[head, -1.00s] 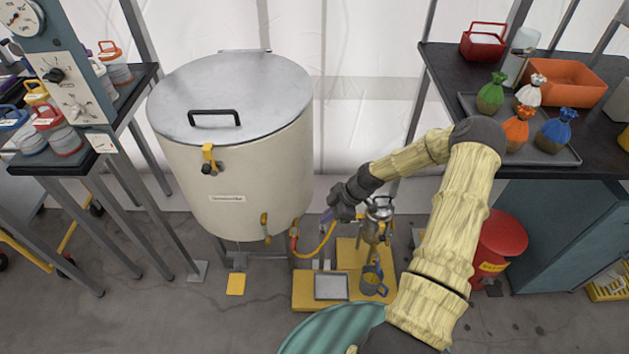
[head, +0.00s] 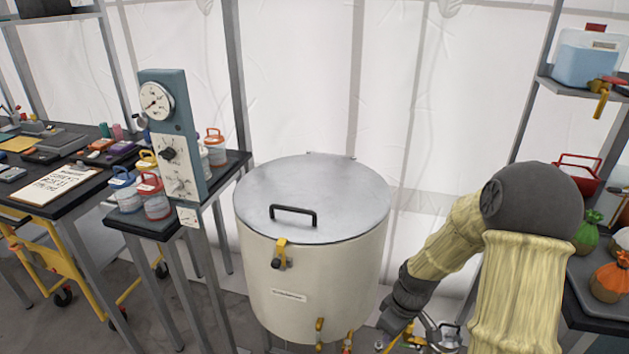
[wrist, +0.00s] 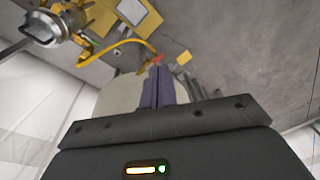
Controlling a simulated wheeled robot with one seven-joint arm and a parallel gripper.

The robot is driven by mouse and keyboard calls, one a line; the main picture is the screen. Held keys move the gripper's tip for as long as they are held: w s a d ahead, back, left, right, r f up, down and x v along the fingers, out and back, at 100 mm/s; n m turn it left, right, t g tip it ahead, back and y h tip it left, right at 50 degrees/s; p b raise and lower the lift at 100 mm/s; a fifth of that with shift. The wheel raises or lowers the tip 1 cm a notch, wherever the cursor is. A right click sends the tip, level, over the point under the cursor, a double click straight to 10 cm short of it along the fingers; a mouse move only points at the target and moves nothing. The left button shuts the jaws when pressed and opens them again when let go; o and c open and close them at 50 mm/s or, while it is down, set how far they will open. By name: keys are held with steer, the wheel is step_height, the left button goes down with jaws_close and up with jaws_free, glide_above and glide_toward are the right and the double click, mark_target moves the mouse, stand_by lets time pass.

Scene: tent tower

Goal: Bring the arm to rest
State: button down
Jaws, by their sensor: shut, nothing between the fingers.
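My arm, in a pale yellow sleeve, reaches down and to the left at the right of the head view. Its dark wrist (head: 405,300) is beside the lower right of the cream tank (head: 315,275); the fingertips cannot be made out there. In the wrist view the two purple-grey fingers of my gripper (wrist: 157,75) are together with nothing between them. Beyond them are the yellow stand (wrist: 170,25), a yellow hose (wrist: 100,52) and a metal vessel (wrist: 42,25).
The tank has a metal lid (head: 345,190) with a black handle. A gauge panel (head: 172,135) and lidded jars stand on a side table at left. A clipboard (head: 62,183) lies farther left. Cloth-tied bags, including an orange one (head: 610,278), are on the right table.

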steer(key=s+a+r+m+t+h, duration=0.2)
steer(key=s+r+m+t, duration=0.1)
steer(key=s+r+m, duration=0.8)
step_height(320, 180, up, 21)
steer(key=w+n+p, duration=0.1)
steer(key=n+p, duration=0.1)
steer(key=p, duration=1.8)
steer(key=shift+w+a+g, duration=0.15)
steer(key=shift+w+g, duration=0.05)
steer(key=shift+g, duration=0.1)
